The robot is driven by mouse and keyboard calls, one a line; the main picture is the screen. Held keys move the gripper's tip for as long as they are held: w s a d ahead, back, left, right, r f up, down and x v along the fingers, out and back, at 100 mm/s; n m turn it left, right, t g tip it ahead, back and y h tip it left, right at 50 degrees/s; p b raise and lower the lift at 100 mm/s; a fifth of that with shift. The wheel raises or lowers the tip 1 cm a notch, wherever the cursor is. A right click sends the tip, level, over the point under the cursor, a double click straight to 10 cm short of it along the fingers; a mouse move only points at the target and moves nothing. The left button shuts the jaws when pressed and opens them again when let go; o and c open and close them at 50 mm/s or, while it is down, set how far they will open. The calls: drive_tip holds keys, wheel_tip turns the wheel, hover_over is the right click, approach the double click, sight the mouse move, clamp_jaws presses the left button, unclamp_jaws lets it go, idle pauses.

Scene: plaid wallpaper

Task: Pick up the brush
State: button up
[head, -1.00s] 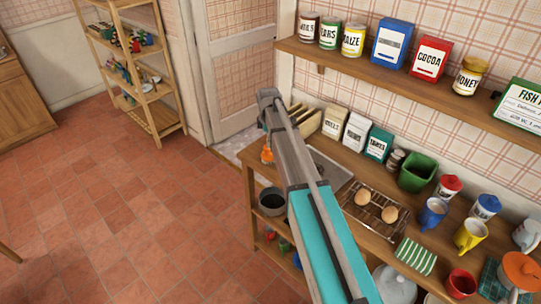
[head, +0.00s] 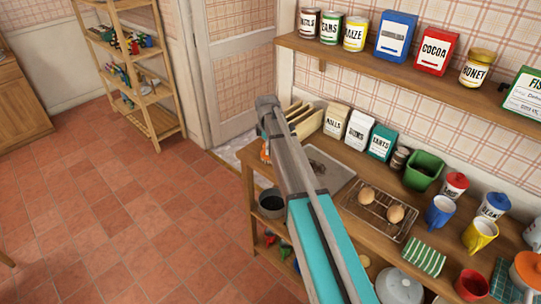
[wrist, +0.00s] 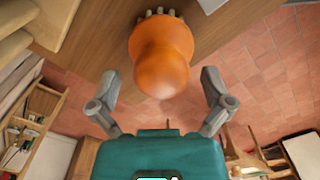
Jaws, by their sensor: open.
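The brush (wrist: 160,65) fills the upper middle of the wrist view. It has a rounded orange knob and body, with pale bristles at its top edge, above the wooden counter (wrist: 215,25). My gripper (wrist: 158,76) is open, with one grey finger on each side of the knob and a gap on both sides. In the head view a small orange patch, likely the brush (head: 264,151), shows at the counter's left end beside my arm. My arm hides most of it and my gripper there.
A metal tray (head: 333,168) lies near the brush. Behind stand upright boards (head: 301,117) and packets (head: 357,130). A wire rack (head: 366,212) with eggs, a green tub (head: 424,170) and mugs are to the right. Open floor (head: 130,210) lies left.

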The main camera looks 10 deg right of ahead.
idle(0.4)
drive_tip(key=c, duration=1.2)
